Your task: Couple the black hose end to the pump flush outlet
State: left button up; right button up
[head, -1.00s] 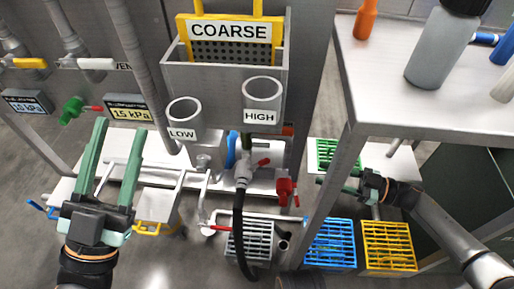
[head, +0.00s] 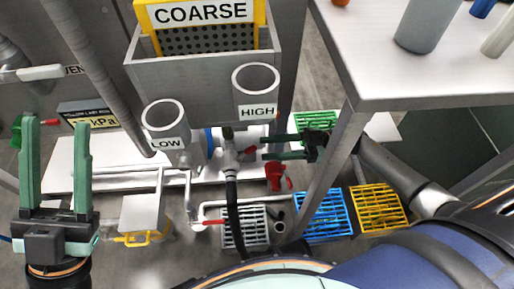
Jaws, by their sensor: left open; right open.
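The black hose (head: 233,205) hangs from a metal fitting (head: 229,160) below the HIGH cup and runs down past a grey grate. Its upper end meets the fitting; I cannot tell whether it is locked there. I cannot tell for certain which port is the pump flush outlet. My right gripper (head: 267,147) is open, its green fingers pointing left, just right of the fitting and apart from the hose. My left gripper (head: 56,122) is open and empty, fingers pointing up, at the far left, well away from the hose.
The LOW cup (head: 165,126) and HIGH cup (head: 256,92) stand above the fitting. Red valve handles (head: 277,177) are close under my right gripper. A steel table (head: 420,75) with bottles and its leg stand at the right. Blue (head: 323,213) and yellow (head: 379,206) grates lie on the floor.

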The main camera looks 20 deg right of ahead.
aim_at(256, 149)
jog(key=shift+b+x, duration=0.3)
jog(key=shift+x, duration=1.65)
grip_shut()
